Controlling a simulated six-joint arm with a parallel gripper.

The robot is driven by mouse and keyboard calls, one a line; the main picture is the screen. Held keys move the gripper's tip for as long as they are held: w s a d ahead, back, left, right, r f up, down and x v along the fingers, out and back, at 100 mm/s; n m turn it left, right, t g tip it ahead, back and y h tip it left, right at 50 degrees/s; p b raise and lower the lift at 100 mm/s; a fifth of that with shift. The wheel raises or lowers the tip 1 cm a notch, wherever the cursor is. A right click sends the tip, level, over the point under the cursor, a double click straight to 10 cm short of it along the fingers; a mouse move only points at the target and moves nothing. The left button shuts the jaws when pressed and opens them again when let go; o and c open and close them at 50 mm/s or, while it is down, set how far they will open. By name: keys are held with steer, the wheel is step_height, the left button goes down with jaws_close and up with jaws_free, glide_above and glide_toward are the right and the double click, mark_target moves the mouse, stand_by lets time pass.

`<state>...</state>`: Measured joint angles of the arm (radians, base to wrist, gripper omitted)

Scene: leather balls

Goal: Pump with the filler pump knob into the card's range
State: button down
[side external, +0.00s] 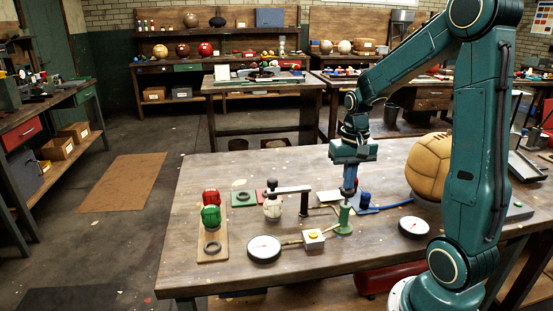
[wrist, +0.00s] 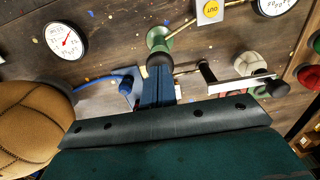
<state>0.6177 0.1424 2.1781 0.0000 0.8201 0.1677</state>
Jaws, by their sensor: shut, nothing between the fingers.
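The green filler pump (side external: 343,222) stands upright on the bench. Its dark round knob (wrist: 160,59) sits on top, in the upper middle of the wrist view. My gripper (side external: 349,188) points down with its blue fingers shut and empty, right over the pump. In the wrist view the fingertips (wrist: 158,70) meet the knob's near edge; I cannot tell whether they touch. A round white gauge (side external: 414,227) lies beside the ball; its red needle shows in the wrist view (wrist: 67,40). A second gauge (side external: 264,249) lies at the front left. I cannot identify the card.
A tan leather ball (side external: 430,168) stands right of the pump, with a blue hose (side external: 393,207) near it. A yellow-topped button box (side external: 314,239) is front left. A lever on a black post (side external: 304,203) reaches over a white ball (side external: 272,208). The left front bench is mostly clear.

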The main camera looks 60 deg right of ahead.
steer(key=shift+f, duration=1.15)
steer(key=shift+r, duration=2.7)
step_height(320, 180, up, 6)
steer(key=shift+a, duration=0.1)
